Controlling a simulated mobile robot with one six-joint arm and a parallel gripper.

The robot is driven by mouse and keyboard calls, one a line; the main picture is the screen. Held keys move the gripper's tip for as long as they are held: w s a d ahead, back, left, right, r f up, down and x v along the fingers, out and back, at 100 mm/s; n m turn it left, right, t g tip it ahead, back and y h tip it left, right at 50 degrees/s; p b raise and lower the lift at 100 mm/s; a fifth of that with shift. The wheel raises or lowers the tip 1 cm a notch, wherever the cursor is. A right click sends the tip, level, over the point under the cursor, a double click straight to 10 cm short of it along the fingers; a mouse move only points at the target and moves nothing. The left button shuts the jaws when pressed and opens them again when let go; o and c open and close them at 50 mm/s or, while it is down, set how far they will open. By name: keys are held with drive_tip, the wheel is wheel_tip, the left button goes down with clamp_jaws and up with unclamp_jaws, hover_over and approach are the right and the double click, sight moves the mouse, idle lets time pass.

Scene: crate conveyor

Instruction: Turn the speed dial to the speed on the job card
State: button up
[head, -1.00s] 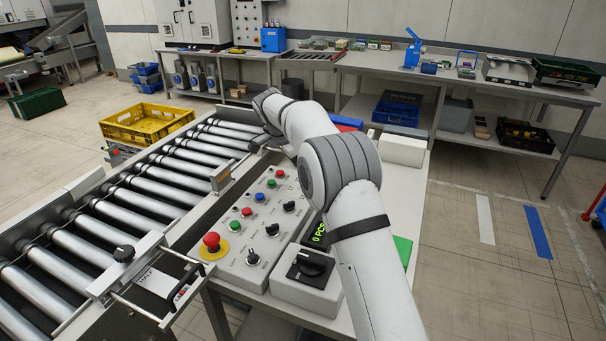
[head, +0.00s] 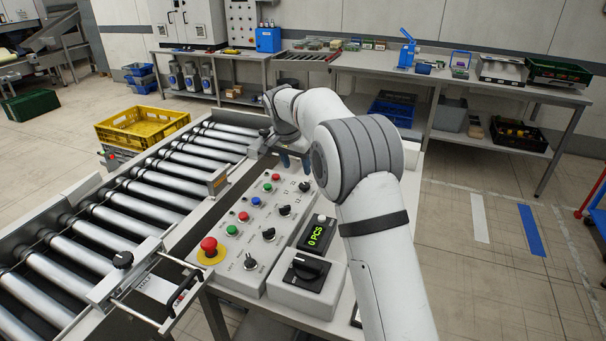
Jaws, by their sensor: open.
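The sloped grey control panel (head: 238,264) carries several black knobs, coloured buttons and a red mushroom button. One black knob (head: 250,262) is at its near edge, and others (head: 269,234) (head: 284,210) (head: 304,186) run up its right side. A larger black rotary knob (head: 306,267) sits on a separate grey box to the right. I cannot tell which is the speed dial, as the markings are too small. I cannot make out a readable job card. My gripper (head: 294,161) is open, fingers downward, above the panel's far end, with no visible contact with any knob.
My arm hides part of the table on the right.

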sight(305, 185)
drive_tip(key=d+f+n+y+p, duration=0.1)
drive_tip(key=f+n, duration=0.1)
drive_tip(key=n, duration=0.1)
drive_tip(key=f+n+t+p, duration=0.1)
drive_tip(key=f+n, duration=0.1)
drive_tip(key=d+f+n+t+y+p, duration=0.1)
drive_tip(key=f+n+p, duration=0.1)
drive_tip(key=n, duration=0.1)
drive_tip(key=shift+w+d+f+n+y, duration=0.3)
drive_tip(key=shift+w+f, duration=0.05)
drive_tip(key=shift+w, duration=0.05)
drive_tip(key=shift+c, duration=0.2)
drive_tip(key=c, duration=0.9)
